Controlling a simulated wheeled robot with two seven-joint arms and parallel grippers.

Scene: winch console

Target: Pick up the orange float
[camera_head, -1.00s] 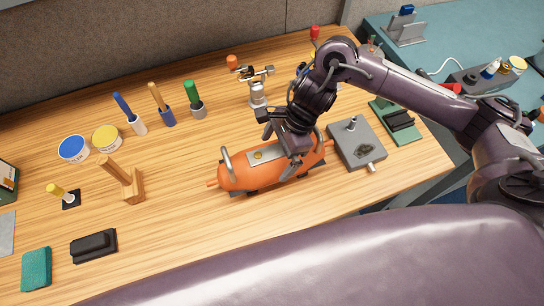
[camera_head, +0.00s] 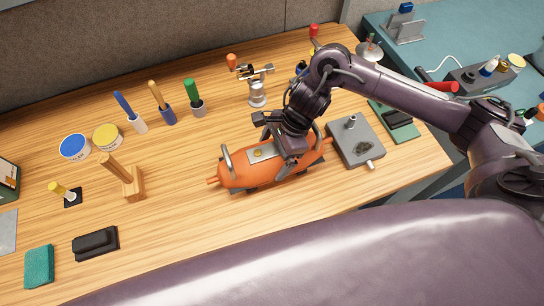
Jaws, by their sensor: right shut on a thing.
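The orange float (camera_head: 240,178) is a long orange cylinder with a grey plate on top and a metal handle near its left end. It lies slantwise at the middle of the wooden table. My right gripper (camera_head: 288,152) comes down over its right half and is shut on the float. The fingertips and the exact spot they grip are partly hidden by the gripper itself. I cannot tell whether the float is clear of the tabletop. My left gripper is not in view.
A grey box with a metal post (camera_head: 356,142) stands close to the float's right end. Behind it is a metal stand (camera_head: 257,92). A wooden block with a handle (camera_head: 133,185) stands to the left. The table (camera_head: 200,240) is clear in front of the float.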

